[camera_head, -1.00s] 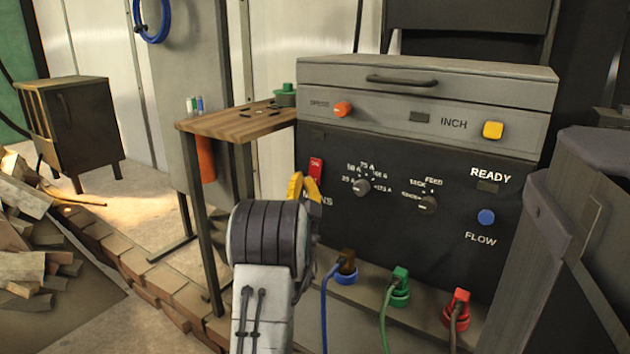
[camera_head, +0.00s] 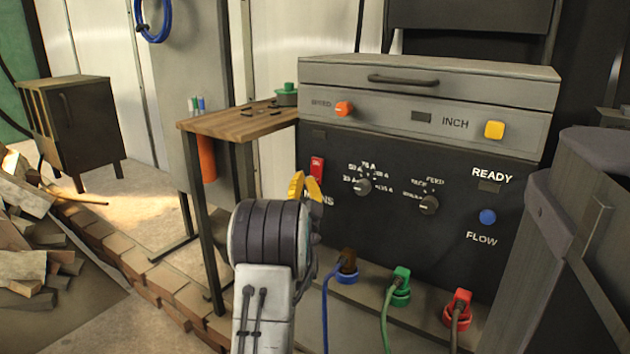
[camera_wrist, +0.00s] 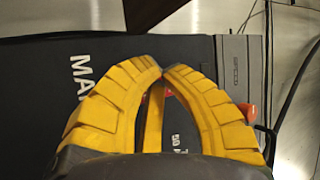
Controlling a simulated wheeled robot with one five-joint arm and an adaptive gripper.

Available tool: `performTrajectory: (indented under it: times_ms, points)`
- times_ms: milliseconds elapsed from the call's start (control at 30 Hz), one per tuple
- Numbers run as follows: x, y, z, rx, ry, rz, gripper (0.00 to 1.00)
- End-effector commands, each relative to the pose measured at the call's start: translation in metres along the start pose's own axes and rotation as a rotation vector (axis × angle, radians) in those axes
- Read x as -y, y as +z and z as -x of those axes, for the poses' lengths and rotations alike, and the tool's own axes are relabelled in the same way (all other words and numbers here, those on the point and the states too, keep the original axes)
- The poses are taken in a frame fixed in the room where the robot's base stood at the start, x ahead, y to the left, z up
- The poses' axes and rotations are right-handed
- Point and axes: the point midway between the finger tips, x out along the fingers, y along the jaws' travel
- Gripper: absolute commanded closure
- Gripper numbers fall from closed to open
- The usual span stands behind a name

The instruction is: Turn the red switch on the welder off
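The welder (camera_head: 400,240) is a dark panel under a grey box. Its red switch (camera_head: 317,167) sits at the panel's upper left, above the partly hidden MAINS label. My gripper (camera_head: 305,184) has yellow fingers and is just below and in front of the switch in the head view, covering part of the label. In the wrist view, my gripper (camera_wrist: 165,69) has its two fingertips together, with nothing seen held. A small red patch, probably the switch (camera_wrist: 168,92), shows between the fingers; the rest is hidden. I cannot tell whether they touch it.
An orange knob (camera_head: 344,108) and yellow button (camera_head: 494,129) are on the upper box. Two grey dials (camera_head: 362,187) are right of the switch. Several plugs with cables (camera_head: 400,290) line the base. A wooden-topped stand (camera_head: 235,122) is close on the left.

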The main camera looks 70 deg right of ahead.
Motion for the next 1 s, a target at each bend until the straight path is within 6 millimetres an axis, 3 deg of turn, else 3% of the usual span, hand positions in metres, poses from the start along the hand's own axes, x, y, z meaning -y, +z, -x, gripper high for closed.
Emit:
performTrajectory:
  times_ms: [1000]
  points:
    - [-0.0055, -0.0018, -0.0062, -0.005, 0.002, 0.0, 1.0]
